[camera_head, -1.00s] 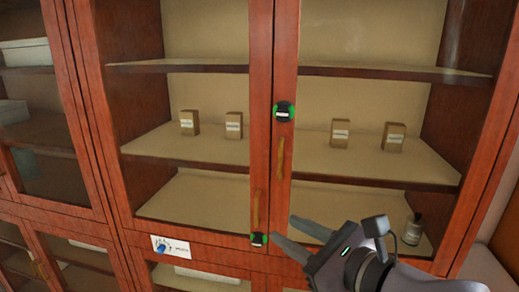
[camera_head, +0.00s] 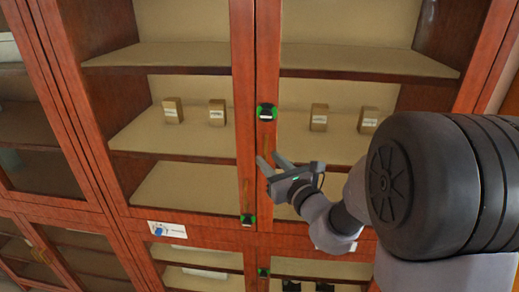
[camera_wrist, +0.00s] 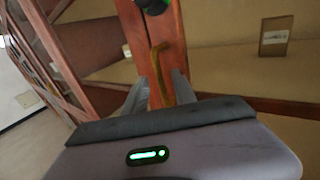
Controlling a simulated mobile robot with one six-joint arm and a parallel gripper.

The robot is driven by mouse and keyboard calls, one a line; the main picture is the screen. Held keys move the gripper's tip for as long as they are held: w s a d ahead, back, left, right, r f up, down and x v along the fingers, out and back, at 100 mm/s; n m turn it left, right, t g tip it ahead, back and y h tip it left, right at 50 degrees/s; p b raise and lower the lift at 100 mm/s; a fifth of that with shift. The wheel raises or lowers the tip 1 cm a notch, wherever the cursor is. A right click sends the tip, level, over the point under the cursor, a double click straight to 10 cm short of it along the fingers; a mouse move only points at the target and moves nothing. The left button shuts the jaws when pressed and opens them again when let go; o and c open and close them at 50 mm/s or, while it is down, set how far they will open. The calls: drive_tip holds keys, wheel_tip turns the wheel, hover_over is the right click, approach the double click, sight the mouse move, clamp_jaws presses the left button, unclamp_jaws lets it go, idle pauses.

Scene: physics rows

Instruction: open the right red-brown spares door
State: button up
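The right red-brown door (camera_head: 268,60) stands shut beside the left door (camera_head: 242,70), its glazed frame in front of shelves. Its brass bar handle (camera_wrist: 160,72) is upright on the door's left stile in the wrist view. My gripper (camera_head: 269,163) is at this stile and largely hides the handle in the head view. In the wrist view my gripper (camera_wrist: 156,92) is open, with one finger on each side of the stile and the handle between them. I cannot tell whether the fingers touch the handle.
A black-and-green round fitting (camera_head: 266,112) sits above the handle. Another is low on the left door (camera_head: 248,219). Small brown boxes (camera_head: 319,117) stand on a shelf behind. Another cabinet (camera_head: 40,140) stands at the left.

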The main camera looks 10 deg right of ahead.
drive_tip(key=shift+w+a, duration=0.15)
drive_tip(key=shift+w, duration=0.4)
clamp_jaws()
idle(1.1)
